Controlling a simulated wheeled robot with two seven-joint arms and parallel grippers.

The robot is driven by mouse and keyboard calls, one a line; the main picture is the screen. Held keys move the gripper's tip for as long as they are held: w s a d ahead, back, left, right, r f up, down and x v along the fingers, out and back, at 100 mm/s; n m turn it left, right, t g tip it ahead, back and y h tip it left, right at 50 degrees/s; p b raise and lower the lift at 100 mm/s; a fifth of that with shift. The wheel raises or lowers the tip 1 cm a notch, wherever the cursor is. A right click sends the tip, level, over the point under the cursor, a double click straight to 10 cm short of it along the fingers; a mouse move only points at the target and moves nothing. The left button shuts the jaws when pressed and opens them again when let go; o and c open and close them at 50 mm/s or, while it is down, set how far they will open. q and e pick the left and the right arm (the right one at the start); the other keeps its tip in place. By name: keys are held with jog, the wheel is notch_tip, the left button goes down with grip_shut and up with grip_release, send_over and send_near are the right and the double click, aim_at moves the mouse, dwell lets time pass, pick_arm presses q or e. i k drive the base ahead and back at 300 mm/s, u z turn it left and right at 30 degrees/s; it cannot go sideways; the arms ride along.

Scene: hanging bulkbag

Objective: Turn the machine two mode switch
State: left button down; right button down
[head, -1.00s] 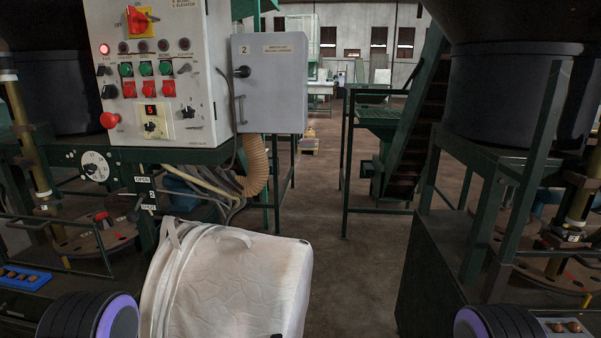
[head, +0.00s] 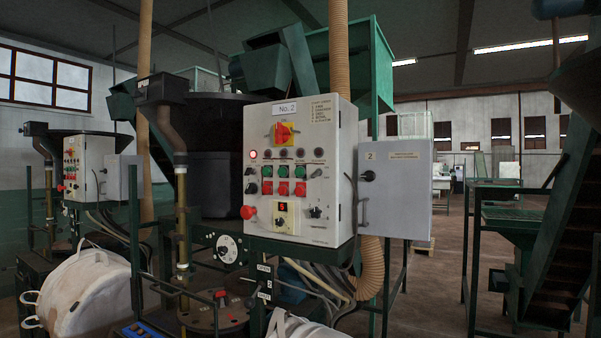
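The control panel of machine two (head: 330,150), a light grey box marked "No. 2" (head: 284,108), stands at the middle of the head view. It carries a red rotary switch on a yellow plate (head: 282,132), green buttons (head: 283,172) and red buttons (head: 283,188). Black knobs sit at its left edge (head: 251,188), at its lower right (head: 315,212) and below the red display (head: 282,207). The labels are too small to read, so I cannot tell which knob is the mode switch. Neither gripper is in view.
A grey cabinet marked "2" (head: 400,190) adjoins the panel on the right. A ribbed hose (head: 370,270) hangs below. A white bulk bag (head: 85,295) is at lower left and another (head: 300,330) at the bottom. Open floor (head: 430,290) lies to the right.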

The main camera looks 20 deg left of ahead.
aim_at(249, 170)
jog(key=z, duration=0.05)
jog(key=k, duration=0.6)
jog(key=u, duration=0.55)
jog(key=i, duration=0.7)
jog(key=u, duration=0.45)
